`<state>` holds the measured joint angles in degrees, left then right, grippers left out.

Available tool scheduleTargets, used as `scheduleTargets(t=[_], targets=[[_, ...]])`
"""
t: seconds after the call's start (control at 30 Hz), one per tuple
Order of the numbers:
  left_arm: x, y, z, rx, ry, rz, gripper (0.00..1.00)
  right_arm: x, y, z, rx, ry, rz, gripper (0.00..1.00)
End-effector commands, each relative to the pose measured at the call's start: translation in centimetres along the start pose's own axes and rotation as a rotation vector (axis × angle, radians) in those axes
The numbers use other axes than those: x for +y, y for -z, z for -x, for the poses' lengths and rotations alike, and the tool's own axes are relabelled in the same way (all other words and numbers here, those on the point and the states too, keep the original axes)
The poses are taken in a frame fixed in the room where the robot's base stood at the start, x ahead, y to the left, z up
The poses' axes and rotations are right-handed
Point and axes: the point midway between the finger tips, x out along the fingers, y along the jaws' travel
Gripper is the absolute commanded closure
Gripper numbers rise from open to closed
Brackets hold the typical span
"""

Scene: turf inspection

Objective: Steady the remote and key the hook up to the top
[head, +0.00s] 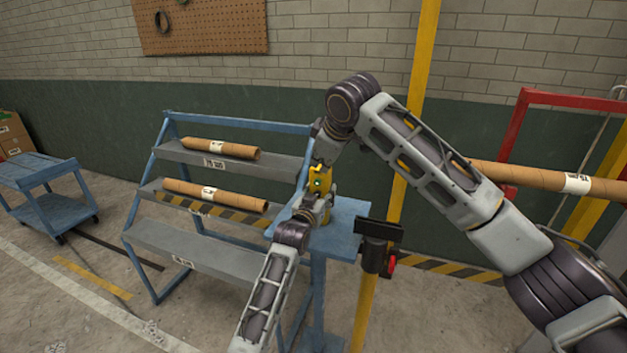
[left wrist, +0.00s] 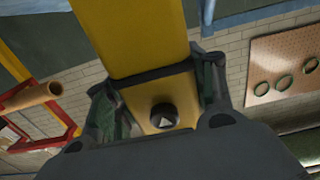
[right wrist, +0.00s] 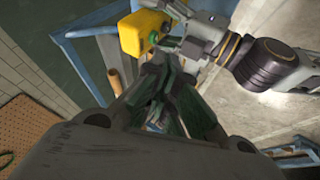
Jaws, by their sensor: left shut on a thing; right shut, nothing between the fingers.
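The yellow remote (head: 320,182) stands above a small blue stand, with a green button facing the head camera. My left gripper (head: 318,208) is shut on its lower part. In the left wrist view the remote (left wrist: 146,45) runs between both fingers, and a black round button with a pale triangle shows between them. My right gripper (head: 324,158) is above the remote, shut and empty. In the right wrist view its closed fingers (right wrist: 168,75) are close below the remote (right wrist: 146,34); contact cannot be told. I cannot make out the hook.
A blue-framed rack (head: 180,240) holds cardboard tubes on its shelves. Another cardboard tube (head: 540,178) is at right, by a red frame (head: 517,120) and a thin cable. A yellow post (head: 415,100) with a black device (head: 380,230) stands close right. A blue cart (head: 35,170) is far left.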

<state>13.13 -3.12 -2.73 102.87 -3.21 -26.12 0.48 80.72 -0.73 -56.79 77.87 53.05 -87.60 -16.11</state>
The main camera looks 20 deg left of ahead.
Motion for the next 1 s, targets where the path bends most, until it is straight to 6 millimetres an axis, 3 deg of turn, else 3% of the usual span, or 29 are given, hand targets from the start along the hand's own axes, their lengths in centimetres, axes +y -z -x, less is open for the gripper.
scheduleTargets(t=[0.57,0.77,1.0], targets=[[0.0,-0.1,0.0,-0.001,0.000,0.000,0.78,0.0,-0.1,-0.3,-0.003,0.000,0.018,1.00],[0.0,-0.1,0.0,-0.001,0.000,0.000,0.78,0.0,-0.1,-1.5,-0.003,0.001,0.017,1.00],[0.0,-0.1,0.0,-0.001,0.000,0.000,0.78,0.0,-0.1,-4.3,-0.004,0.001,0.018,1.00]])
